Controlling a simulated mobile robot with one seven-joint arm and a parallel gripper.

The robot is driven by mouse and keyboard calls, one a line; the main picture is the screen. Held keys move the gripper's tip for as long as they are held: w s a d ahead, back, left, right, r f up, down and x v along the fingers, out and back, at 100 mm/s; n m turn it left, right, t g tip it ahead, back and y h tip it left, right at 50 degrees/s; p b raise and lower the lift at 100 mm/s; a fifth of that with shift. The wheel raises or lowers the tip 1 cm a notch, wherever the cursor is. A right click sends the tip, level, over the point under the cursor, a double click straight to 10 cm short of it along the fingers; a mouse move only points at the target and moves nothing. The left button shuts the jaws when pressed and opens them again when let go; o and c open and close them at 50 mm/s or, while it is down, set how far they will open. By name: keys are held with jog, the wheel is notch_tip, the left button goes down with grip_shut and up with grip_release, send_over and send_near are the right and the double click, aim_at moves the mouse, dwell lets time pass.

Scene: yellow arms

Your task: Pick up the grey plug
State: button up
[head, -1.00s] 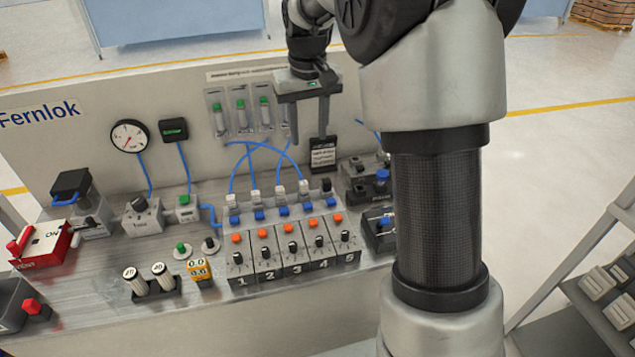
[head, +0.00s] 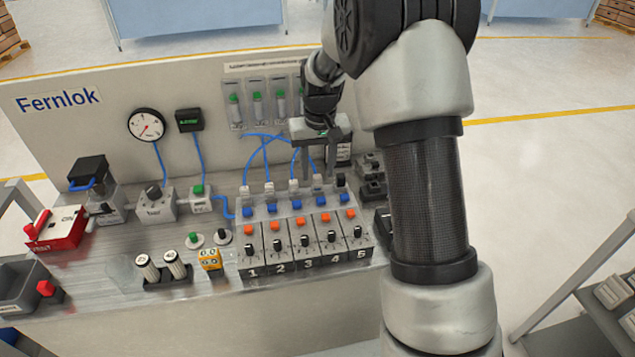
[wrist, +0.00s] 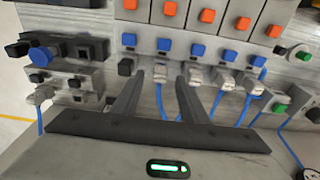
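Several light grey plugs with blue tubes stand in a row behind the blue buttons of the numbered valve block (head: 305,250). The grey plug (head: 318,183) behind valve 4 is just below my gripper (head: 318,175) in the head view. In the wrist view, this plug (wrist: 160,74) lies between my two fingertips (wrist: 160,76). My gripper is open, with a gap on each side of the plug. I cannot tell how deep the fingers reach around it. A neighbouring grey plug (wrist: 195,75) is close beside one finger. A black plug (wrist: 125,67) is close to the other.
Blue tubes (head: 262,150) cross behind the plugs. A back panel (head: 80,130) carries a gauge (head: 146,124) and hanging pouches with green-topped parts (head: 257,103). A black box with a blue knob (wrist: 42,56) stands at the block's end. Bare bench (head: 110,280) shows at front left.

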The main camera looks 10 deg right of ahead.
aim_at(317, 176)
jog(key=f, duration=0.3)
jog(key=shift+w+f, duration=0.2)
jog(key=shift+f, duration=0.1)
jog(key=shift+c, duration=0.2)
grip_shut()
jog(key=shift+r, duration=0.15)
notch_tip(317, 176, up, 10)
jog(key=shift+f, duration=0.1)
